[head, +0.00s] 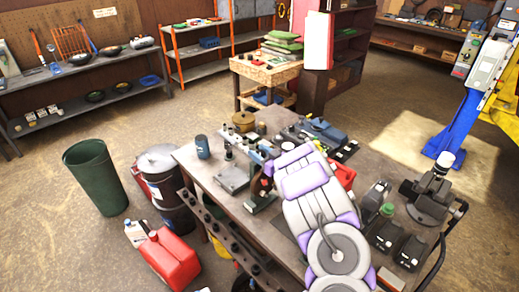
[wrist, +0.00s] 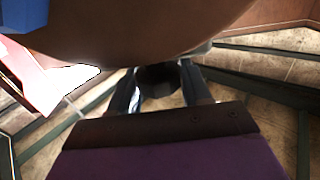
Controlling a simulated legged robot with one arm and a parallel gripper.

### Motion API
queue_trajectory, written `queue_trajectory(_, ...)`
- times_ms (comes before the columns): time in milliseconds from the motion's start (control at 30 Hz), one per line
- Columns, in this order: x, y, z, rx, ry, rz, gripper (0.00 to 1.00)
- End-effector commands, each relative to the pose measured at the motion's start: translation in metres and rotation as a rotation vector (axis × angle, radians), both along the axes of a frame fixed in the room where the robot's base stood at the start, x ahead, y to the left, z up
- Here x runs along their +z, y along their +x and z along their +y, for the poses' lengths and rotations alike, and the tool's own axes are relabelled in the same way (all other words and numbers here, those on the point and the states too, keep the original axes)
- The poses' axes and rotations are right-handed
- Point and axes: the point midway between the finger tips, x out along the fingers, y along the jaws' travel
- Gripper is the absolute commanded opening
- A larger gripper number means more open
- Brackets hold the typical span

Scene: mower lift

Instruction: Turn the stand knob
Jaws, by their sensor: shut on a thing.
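The stand (head: 262,200) is a dark upright device with a flat base on the workbench (head: 215,163), in the middle of the head view. The far end of my white and purple arm is beside its upper part, and the arm covers its right side. In the wrist view my gripper (wrist: 160,94) is shut, with its two fingers on either side of a dark rounded piece, which looks like the stand knob (wrist: 158,74). A large brown curved surface fills the top of that view, close to the camera. The knob's face and turn angle cannot be made out.
Dark tool units (head: 388,230) and a black vise-like tool (head: 430,200) crowd the bench's right side. A green bin (head: 95,178), a dark drum (head: 168,190) and a red can (head: 170,258) stand left of it. Open floor lies behind.

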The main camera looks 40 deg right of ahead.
Motion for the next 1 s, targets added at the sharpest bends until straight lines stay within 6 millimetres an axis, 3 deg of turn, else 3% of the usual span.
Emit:
queue_trajectory(600, -0.0035, 0.0019, 0.0001, 0.465, 0.0, -0.008, 0.18)
queue_trajectory(1000, 0.0021, 0.0024, 0.0007, 0.686, -0.005, -0.014, 0.17)
